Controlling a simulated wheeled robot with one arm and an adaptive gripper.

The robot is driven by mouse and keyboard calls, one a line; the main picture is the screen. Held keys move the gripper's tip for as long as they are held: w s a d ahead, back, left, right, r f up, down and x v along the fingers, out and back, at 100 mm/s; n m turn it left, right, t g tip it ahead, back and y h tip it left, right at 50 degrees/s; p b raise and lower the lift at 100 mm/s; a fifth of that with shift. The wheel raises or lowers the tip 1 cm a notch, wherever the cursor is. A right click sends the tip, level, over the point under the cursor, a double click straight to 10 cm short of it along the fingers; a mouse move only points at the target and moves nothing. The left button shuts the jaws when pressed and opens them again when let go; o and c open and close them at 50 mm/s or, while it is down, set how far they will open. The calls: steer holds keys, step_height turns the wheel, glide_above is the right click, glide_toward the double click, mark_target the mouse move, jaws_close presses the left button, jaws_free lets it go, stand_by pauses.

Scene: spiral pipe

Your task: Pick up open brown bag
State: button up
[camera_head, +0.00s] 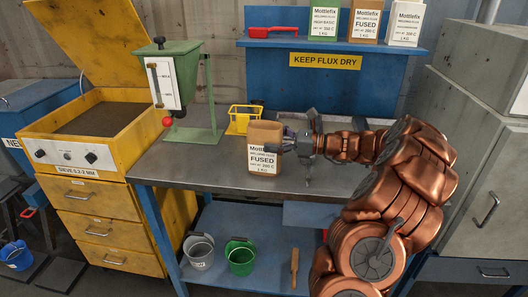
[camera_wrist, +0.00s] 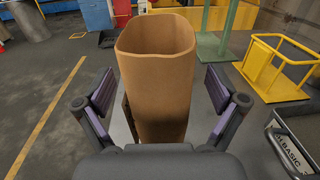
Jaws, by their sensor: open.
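The open brown bag (camera_head: 265,133) stands upright on the grey metal table, near its front edge, with a white FUSED label facing the head camera. In the wrist view the bag (camera_wrist: 157,68) rises between my fingers, its open mouth at the top. My gripper (camera_head: 278,146) reaches in from the right at the bag's upper part. In the wrist view my gripper (camera_wrist: 160,90) is open, one finger on each side of the bag, with a visible gap on both sides. The bag's lower part is hidden by my gripper in that view.
A yellow wire holder (camera_head: 241,120) stands behind the bag. A green stand with a hopper (camera_head: 170,80) is left of it. Closed Mottlefix bags (camera_head: 366,20) and a red scoop (camera_head: 272,31) sit on the blue shelf. Buckets (camera_head: 240,258) stand below. The table's left front is clear.

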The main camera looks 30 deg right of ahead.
steer(key=shift+x, duration=1.1)
steer(key=shift+s, duration=0.1)
steer(key=c, duration=1.7)
